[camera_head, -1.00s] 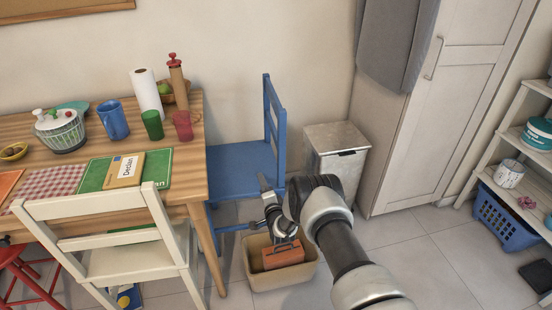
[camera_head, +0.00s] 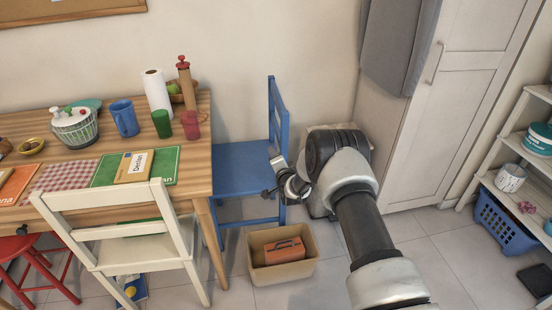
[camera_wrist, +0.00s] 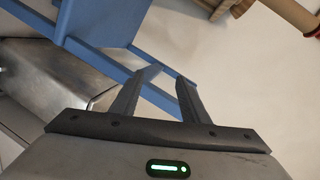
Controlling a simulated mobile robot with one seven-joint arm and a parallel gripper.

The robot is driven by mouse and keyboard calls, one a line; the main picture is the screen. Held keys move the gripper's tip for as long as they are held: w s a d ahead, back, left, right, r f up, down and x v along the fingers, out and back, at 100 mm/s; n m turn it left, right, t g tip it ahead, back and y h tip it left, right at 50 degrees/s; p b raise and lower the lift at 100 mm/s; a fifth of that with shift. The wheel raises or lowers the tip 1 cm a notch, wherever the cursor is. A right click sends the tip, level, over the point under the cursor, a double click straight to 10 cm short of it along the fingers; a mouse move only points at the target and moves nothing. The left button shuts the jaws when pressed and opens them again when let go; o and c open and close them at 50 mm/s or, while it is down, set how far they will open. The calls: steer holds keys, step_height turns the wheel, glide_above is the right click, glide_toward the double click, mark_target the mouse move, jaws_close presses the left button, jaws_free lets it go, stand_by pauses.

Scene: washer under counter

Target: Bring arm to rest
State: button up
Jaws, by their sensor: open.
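My gripper (camera_head: 268,178) is raised in front of the blue chair, with my arm bent above it and to the right. In the wrist view my gripper (camera_wrist: 158,85) has its two fingers apart with nothing between them. Part of the blue chair (camera_wrist: 95,20) shows beyond the fingers. An orange box with a dark handle (camera_head: 284,250) lies in the tan bin (camera_head: 262,278) on the floor, below and apart from my gripper.
The blue chair (camera_head: 240,165) stands close to my gripper, beside the wooden table (camera_head: 190,150). A white cabinet (camera_head: 455,110) and shelves with a blue basket (camera_head: 505,220) are at the right. Floor between is clear.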

stand_by(0.3)
steer(key=s+d+r+n+g+h, duration=0.1)
steer(key=d+r, duration=0.1)
steer(key=r, duration=0.6)
steer(key=d+r+n+g, duration=0.1)
steer(key=d+r+n, duration=0.15)
steer(key=r, duration=0.65)
steer(key=s+d+r+n+g+h, duration=0.1)
steer(key=s+d+r, duration=0.3)
steer(key=s+r, duration=0.25)
steer(key=s+d+r+n+g+h, duration=0.1)
steer(key=s+d+r, duration=0.3)
steer(key=s+r, duration=0.3)
steer(key=s+d+r+n+g+h, duration=0.1)
steer(key=s+d+r, duration=0.15)
steer(key=s, duration=0.45)
steer(key=s+d+r+n+g, duration=0.1)
steer(key=s+d+r, duration=0.15)
steer(key=s, duration=0.45)
steer(key=s+d+f+n+g, duration=0.1)
steer(key=s+d+n+g, duration=0.2)
steer(key=s, duration=2)
step_height(320, 180, up, 22)
steer(key=p, duration=2.2)
steer(key=shift+d+f+h, duration=0.15)
steer(key=shift+f+h, duration=0.05)
steer(key=shift+h, duration=0.1)
